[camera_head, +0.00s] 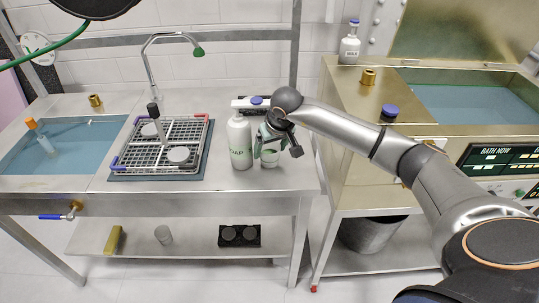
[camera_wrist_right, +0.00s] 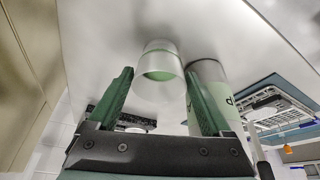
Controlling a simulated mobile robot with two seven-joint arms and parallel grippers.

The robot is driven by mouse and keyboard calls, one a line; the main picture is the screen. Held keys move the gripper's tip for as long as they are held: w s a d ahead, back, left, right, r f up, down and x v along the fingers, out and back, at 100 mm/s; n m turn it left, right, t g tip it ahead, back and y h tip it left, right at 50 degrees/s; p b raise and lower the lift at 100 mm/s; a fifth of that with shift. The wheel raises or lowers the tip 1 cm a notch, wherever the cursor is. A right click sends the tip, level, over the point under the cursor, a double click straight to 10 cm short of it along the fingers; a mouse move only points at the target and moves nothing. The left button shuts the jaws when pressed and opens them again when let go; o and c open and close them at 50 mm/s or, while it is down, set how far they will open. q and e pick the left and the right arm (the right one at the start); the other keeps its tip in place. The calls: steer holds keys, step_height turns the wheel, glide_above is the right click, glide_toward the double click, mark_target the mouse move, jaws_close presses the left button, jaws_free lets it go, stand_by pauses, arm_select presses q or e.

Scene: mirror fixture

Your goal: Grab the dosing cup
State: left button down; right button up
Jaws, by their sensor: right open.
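The dosing cup (camera_head: 270,160) is a small whitish cup with a green band. It stands on the steel counter just right of the white soap bottle (camera_head: 240,145). My right gripper (camera_head: 270,150) is over it, open, and partly hides it in the head view. In the right wrist view the cup (camera_wrist_right: 160,62) lies ahead of my open green fingers (camera_wrist_right: 158,80), roughly centred between their tips. The soap bottle (camera_wrist_right: 210,85) shows right beside the cup there, close to the right finger. I cannot tell whether the fingers touch the cup. My left gripper is not in view.
A dish rack (camera_head: 187,132) on a blue-grey mat and a water-filled sink (camera_head: 75,140) lie to the left. A steel bath (camera_head: 470,105) stands to the right, with a blue-capped item (camera_head: 389,112) on its edge. Free counter is limited around the cup.

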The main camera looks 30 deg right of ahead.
steer(key=c, duration=1)
steer(key=shift+o, duration=0.2)
steer(key=shift+r, duration=0.2)
